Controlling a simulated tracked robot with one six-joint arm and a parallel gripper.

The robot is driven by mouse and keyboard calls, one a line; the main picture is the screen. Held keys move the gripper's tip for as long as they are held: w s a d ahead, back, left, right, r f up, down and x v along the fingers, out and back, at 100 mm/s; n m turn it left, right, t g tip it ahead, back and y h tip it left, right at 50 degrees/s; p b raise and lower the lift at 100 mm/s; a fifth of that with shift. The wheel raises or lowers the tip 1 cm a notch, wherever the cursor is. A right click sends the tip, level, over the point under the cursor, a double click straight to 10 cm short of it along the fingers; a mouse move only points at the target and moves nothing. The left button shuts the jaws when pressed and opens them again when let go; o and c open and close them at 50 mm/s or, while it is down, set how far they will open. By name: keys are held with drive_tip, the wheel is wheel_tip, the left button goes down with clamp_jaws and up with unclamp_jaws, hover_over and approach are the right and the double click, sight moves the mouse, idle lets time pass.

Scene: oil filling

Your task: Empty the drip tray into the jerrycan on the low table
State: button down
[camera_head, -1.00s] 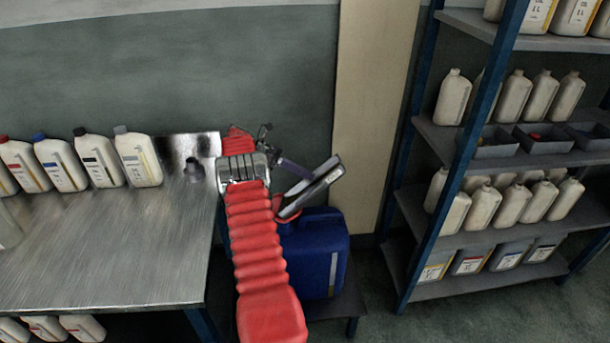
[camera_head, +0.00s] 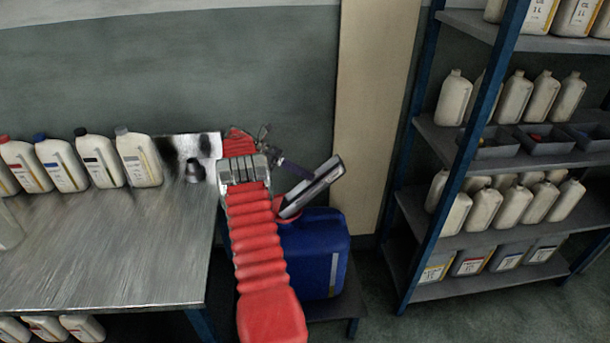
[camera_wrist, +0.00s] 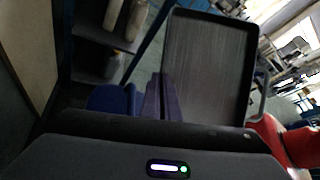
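The drip tray (camera_head: 316,187) is a shallow grey tray held tilted over the jerrycan, its upper end to the right and its lower end near the jerrycan's top left. My gripper (camera_head: 294,168) appears shut on its edge. In the wrist view, the tray's ribbed inside (camera_wrist: 207,68) looks bare, with no clear liquid, and my gripper's fingers (camera_wrist: 162,98) meet at its near left edge. The blue jerrycan (camera_head: 312,258) stands upright on the low table (camera_head: 337,308). Its opening is hidden behind the tray and my arm. A blue part, probably the jerrycan (camera_wrist: 110,98), shows beside the fingers.
A metal workbench (camera_head: 110,245) with several white bottles (camera_head: 98,160) and a dark spout-like item (camera_head: 194,171) is at left. A blue-framed shelf (camera_head: 450,180) full of bottles stands at right. A beige wall column (camera_head: 372,110) is behind the low table.

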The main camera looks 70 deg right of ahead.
drive_tip(key=shift+w, duration=0.15)
drive_tip(key=shift+w+d+r+g, duration=0.1)
drive_tip(key=shift+w+r+g, duration=0.15)
drive_tip(key=shift+g, duration=0.25)
drive_tip(key=shift+w+r+g, duration=0.1)
drive_tip(key=shift+w+g, duration=0.2)
drive_tip(key=shift+g, duration=0.2)
idle(1.9)
